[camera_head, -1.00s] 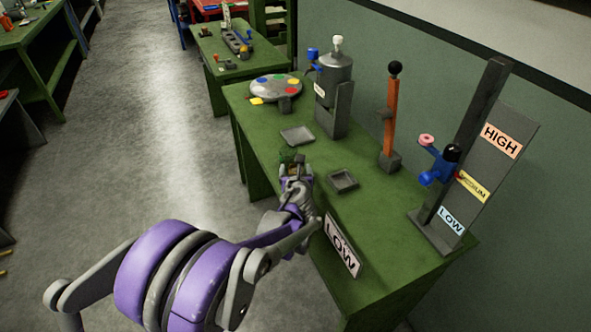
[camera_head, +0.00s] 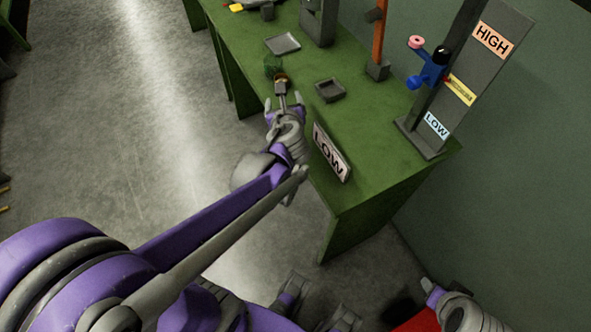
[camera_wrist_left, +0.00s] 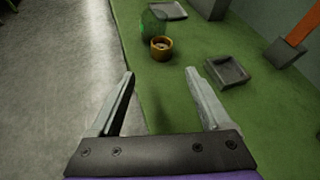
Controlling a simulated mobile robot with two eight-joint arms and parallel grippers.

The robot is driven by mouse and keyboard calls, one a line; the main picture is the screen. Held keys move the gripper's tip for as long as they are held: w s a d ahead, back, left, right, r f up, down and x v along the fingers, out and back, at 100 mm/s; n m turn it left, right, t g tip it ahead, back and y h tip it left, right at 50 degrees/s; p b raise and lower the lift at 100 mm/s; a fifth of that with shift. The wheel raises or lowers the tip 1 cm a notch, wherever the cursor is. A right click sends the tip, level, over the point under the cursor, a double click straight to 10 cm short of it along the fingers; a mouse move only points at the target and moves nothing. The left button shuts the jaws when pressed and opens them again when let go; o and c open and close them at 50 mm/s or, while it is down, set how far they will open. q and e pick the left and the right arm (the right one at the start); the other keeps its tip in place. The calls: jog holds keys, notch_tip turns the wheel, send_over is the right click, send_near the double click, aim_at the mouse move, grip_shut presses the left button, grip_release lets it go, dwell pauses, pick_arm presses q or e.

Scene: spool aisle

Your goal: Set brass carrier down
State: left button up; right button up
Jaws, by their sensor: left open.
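The brass carrier (camera_wrist_left: 162,48), a small ring-shaped brass piece, stands on the green bench beside a round translucent green thing (camera_wrist_left: 152,24). In the head view the carrier (camera_head: 281,77) is small, just beyond my left gripper (camera_head: 283,100). In the left wrist view my left gripper (camera_wrist_left: 160,82) is open, with nothing between its fingers. The carrier is beyond the fingertips, apart from them. Part of my right arm's end (camera_head: 455,305) shows at the bottom right of the head view; its jaws are not clear.
A flat grey plate (camera_head: 283,44) and a shallow grey tray (camera_head: 330,90) lie on the green bench (camera_head: 375,165). A grey stand (camera_head: 462,85) with HIGH, yellow and LOW labels is at right.

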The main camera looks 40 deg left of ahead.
pick_arm(q)
jog(key=s+d+f+n+g+h, duration=0.2)
jog(key=s+d+n, duration=0.6)
jog(key=n, duration=0.5)
jog(key=s+d+f+n+g+h, duration=0.3)
jog(key=s+d+f+n+h, duration=0.2)
jog(key=s+d+n, duration=0.4)
jog(key=s+n+h, duration=0.1)
jog(key=n, duration=0.2)
jog(key=shift+f+n, duration=0.3)
jog(key=shift+n, duration=0.1)
jog(key=shift+r, duration=0.1)
notch_tip(320, 180, up, 7)
jog(key=w+p, duration=0.1)
jog(key=p, duration=0.5)
jog(key=shift+w, duration=0.1)
